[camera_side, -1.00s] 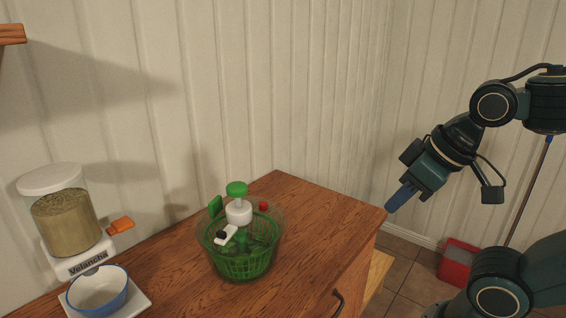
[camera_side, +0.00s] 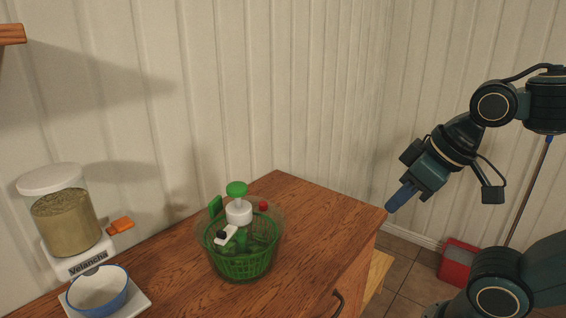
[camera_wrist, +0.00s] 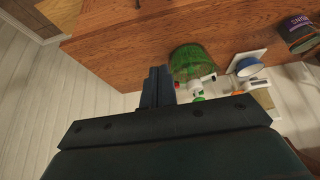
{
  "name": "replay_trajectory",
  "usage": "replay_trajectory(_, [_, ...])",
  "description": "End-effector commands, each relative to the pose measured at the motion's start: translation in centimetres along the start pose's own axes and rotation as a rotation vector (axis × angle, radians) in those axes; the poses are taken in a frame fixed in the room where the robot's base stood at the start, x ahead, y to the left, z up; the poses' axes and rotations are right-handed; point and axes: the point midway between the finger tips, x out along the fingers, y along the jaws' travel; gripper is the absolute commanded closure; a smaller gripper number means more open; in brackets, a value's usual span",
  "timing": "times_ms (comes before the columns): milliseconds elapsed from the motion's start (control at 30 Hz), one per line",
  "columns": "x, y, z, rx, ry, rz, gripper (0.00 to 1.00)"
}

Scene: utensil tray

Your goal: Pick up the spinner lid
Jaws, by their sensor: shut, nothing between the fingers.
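The salad spinner (camera_side: 241,261) stands upright on the wooden counter, a clear bowl with a green basket inside. Its spinner lid (camera_side: 239,212) sits on top, with a white centre column, a green knob, a white lever with a black end and a red button. The spinner also shows in the wrist view (camera_wrist: 187,62), with the lid's white and green parts towards the lower side. My gripper (camera_side: 392,207) is shut and empty, off the counter's right corner and well apart from the spinner. Its fingers also show in the wrist view (camera_wrist: 157,84).
A grain dispenser (camera_side: 67,215) with an orange handle stands at the left on the counter (camera_side: 299,205). A blue-rimmed bowl (camera_side: 98,291) sits on its white base. A red bin (camera_side: 457,262) is on the floor. Counter right of the spinner is clear.

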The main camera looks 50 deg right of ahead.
Motion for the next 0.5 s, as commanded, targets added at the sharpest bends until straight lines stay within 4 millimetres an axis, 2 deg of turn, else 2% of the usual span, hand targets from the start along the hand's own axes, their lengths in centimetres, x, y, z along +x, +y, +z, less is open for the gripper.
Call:
replay_trajectory(300, [0.00,0.00,0.00,0.000,0.000,0.000,1.00])
replay_trajectory(367, [0.00,0.00,0.00,0.000,0.000,0.000,0.90])
replay_trajectory(500, [0.00,0.00,0.00,0.000,0.000,0.000,0.63])
